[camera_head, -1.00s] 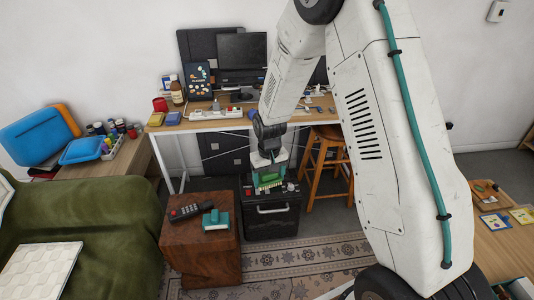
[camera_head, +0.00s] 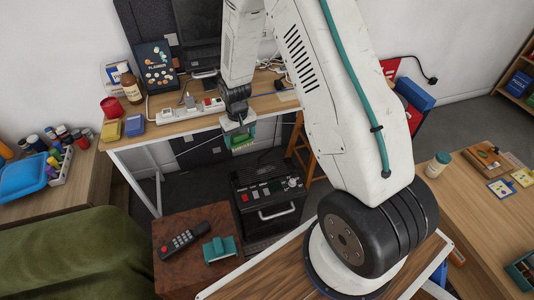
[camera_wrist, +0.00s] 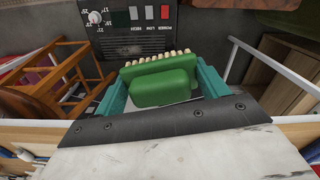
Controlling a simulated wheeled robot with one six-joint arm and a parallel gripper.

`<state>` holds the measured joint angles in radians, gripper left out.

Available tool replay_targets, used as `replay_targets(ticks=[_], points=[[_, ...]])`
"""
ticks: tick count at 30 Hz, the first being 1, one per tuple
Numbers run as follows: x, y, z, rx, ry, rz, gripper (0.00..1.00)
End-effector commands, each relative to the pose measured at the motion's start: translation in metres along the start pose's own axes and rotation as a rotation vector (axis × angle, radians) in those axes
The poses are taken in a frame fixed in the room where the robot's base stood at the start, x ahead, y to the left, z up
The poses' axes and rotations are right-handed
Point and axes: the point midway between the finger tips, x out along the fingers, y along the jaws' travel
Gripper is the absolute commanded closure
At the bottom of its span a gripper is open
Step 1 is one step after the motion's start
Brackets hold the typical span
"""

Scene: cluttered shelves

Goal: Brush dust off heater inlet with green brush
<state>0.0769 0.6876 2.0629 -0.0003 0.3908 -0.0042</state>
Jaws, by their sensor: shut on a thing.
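My gripper (camera_head: 240,132) is shut on the green brush (camera_head: 240,144). In the wrist view the brush (camera_wrist: 165,82) sits between the teal fingers of my gripper (camera_wrist: 163,85), its pale bristles pointing away from the wrist.
A wooden side table (camera_head: 172,285) left of the heater holds a black remote (camera_head: 185,240) and a teal object (camera_head: 219,249). A cluttered desk (camera_head: 165,130) stands behind the heater. A wooden stool (camera_head: 300,150) is partly hidden by my arm. A green sofa (camera_head: 60,250) is at left.

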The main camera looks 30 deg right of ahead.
Motion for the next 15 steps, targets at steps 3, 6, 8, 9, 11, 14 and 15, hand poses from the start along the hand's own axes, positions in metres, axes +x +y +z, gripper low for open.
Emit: replay_targets(ticks=[3, 6, 8, 9, 11, 14, 15], points=[[0.062, 0.042, 0.000, 0.069, -0.011, 0.000, 0.53], [0.112, 0.073, -0.002, 0.113, -0.010, -0.001, 0.53], [0.140, 0.090, -0.005, 0.131, -0.008, -0.001, 0.53], [0.157, 0.100, -0.006, 0.142, -0.007, -0.001, 0.53], [0.180, 0.114, -0.010, 0.152, -0.004, 0.000, 0.53], [0.211, 0.132, -0.016, 0.159, -0.003, 0.000, 0.53], [0.220, 0.137, -0.020, 0.157, -0.002, 0.000, 0.53]])
